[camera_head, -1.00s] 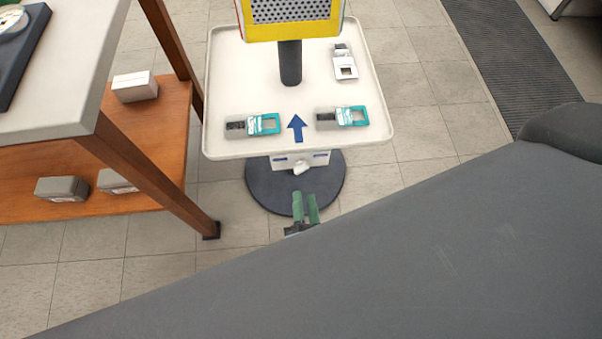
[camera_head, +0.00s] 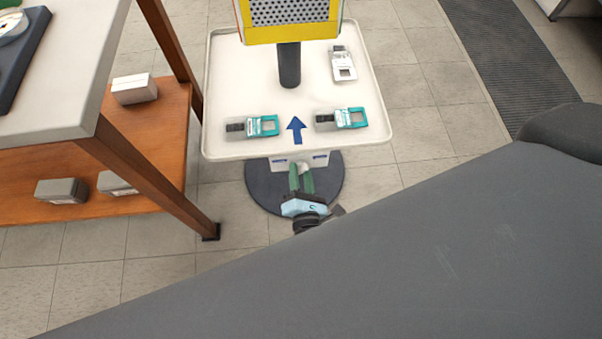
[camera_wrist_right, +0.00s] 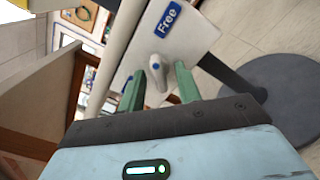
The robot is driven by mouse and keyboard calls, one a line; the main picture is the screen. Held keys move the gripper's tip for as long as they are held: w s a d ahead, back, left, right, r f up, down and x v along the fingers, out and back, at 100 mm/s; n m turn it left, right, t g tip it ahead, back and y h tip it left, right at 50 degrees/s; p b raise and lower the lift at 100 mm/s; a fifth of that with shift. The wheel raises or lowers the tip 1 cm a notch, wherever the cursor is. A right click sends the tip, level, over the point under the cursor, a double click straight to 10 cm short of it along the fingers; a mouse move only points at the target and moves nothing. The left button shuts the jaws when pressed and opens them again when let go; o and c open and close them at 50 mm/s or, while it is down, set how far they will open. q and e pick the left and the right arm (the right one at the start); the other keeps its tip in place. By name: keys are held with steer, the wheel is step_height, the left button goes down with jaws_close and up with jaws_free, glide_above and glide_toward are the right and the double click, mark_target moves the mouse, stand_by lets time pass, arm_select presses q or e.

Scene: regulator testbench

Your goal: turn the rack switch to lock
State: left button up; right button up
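The rack switch is a white knob (camera_wrist_right: 157,78) on a white panel (camera_wrist_right: 190,45) under the tray's front edge. In the right wrist view a blue "Free" label (camera_wrist_right: 168,20) lies above it, and another blue label (camera_wrist_right: 127,84) is partly covered by a finger. My right gripper (camera_head: 301,173) has green fingers spread apart in front of the panel. In the right wrist view the knob shows in the gap between the fingertips (camera_wrist_right: 160,76), with no clear contact. In the head view the gripper hides the knob. My left gripper is out of view.
The white tray (camera_head: 225,75) holds two teal-and-grey devices (camera_head: 262,126) (camera_head: 350,118) and a white one (camera_head: 344,68). A blue arrow (camera_head: 297,129) points away from me. A round dark base (camera_head: 265,190) stands below. A wooden shelf unit (camera_head: 150,170) is at left.

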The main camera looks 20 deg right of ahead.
steer(key=shift+c, duration=0.3)
jaws_close()
